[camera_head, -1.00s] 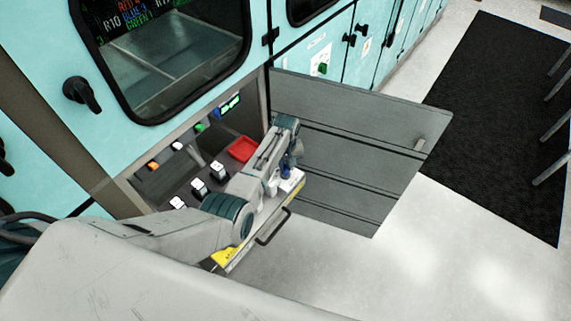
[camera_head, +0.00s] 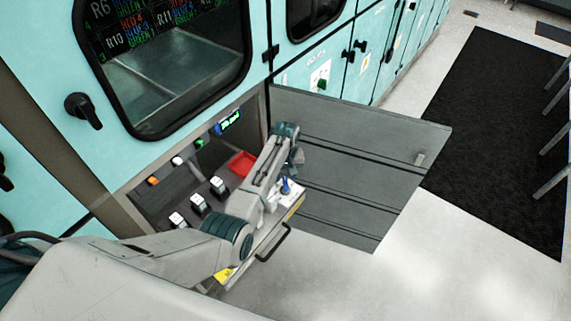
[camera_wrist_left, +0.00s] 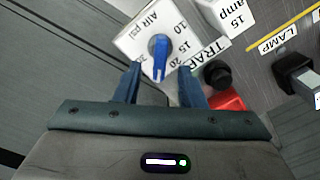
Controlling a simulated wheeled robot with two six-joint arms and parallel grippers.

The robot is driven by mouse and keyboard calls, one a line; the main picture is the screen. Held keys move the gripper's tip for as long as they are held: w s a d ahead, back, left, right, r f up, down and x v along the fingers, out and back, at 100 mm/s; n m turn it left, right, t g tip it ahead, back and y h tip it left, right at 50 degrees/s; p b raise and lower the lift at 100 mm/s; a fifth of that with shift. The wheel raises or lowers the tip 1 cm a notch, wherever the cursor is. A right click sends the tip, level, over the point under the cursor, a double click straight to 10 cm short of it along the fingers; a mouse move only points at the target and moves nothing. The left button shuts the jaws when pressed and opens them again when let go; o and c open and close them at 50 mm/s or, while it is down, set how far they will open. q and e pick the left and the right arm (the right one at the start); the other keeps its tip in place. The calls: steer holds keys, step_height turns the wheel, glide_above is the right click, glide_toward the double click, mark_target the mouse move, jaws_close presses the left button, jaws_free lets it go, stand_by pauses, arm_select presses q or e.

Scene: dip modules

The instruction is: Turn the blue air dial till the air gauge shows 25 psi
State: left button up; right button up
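The blue air dial (camera_wrist_left: 160,55) sits on a white plate (camera_wrist_left: 128,42) marked "AIR psi" in the left wrist view. Its narrow end points down in that picture, between the 20 mark and a mark that looks like 30. The dial also shows in the head view (camera_head: 286,187), on the panel's right end. My right gripper is out of view.
A black knob (camera_wrist_left: 217,75) is close to the right finger. An open grey door (camera_head: 350,160) stands behind the gripper.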

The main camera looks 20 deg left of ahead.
mark_target(286, 182)
arm_select(q)
step_height(286, 182, up, 8)
steer(key=b, duration=0.1)
steer(key=shift+f, duration=0.25)
steer(key=shift+f, duration=0.1)
